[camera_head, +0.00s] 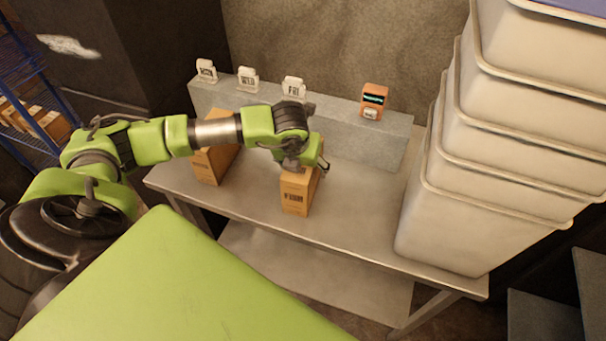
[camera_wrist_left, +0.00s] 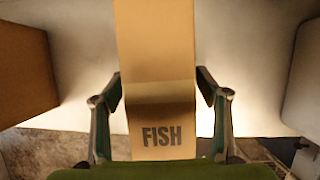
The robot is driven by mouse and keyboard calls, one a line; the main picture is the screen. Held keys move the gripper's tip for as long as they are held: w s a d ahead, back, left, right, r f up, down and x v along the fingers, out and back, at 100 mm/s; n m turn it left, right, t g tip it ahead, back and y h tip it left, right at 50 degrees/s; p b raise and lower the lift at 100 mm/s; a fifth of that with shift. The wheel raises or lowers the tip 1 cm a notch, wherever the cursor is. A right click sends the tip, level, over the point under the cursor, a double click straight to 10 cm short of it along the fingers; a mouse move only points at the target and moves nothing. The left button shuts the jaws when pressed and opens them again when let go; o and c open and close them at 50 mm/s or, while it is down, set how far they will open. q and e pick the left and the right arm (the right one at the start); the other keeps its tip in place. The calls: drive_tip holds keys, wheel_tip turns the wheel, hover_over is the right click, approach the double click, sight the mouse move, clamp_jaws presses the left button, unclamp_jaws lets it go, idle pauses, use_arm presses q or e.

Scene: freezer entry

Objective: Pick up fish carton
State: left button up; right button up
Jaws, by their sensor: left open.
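The fish carton (camera_head: 295,196) is an orange-brown cardboard box standing upright near the front edge of the grey table (camera_head: 357,223). In the left wrist view the carton (camera_wrist_left: 160,105) shows the dark word FISH on its face. My left gripper (camera_head: 311,167) is over the carton's top in the head view. In the left wrist view its open fingers (camera_wrist_left: 160,103) stand on either side of the carton, with a visible gap on each side. My right gripper is not in view.
Another brown carton (camera_head: 211,165) stands to the left. A grey ledge (camera_head: 345,136) behind holds several small white signs and an orange device (camera_head: 374,101). Tall stacked pale bins (camera_head: 455,215) stand at the right. Table between carton and bins is clear.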

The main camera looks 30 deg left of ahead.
use_arm(q)
drive_tip(key=shift+f, duration=0.15)
idle(0.4)
drive_tip(key=c, duration=1.6)
drive_tip(key=shift+w, duration=0.1)
clamp_jaws()
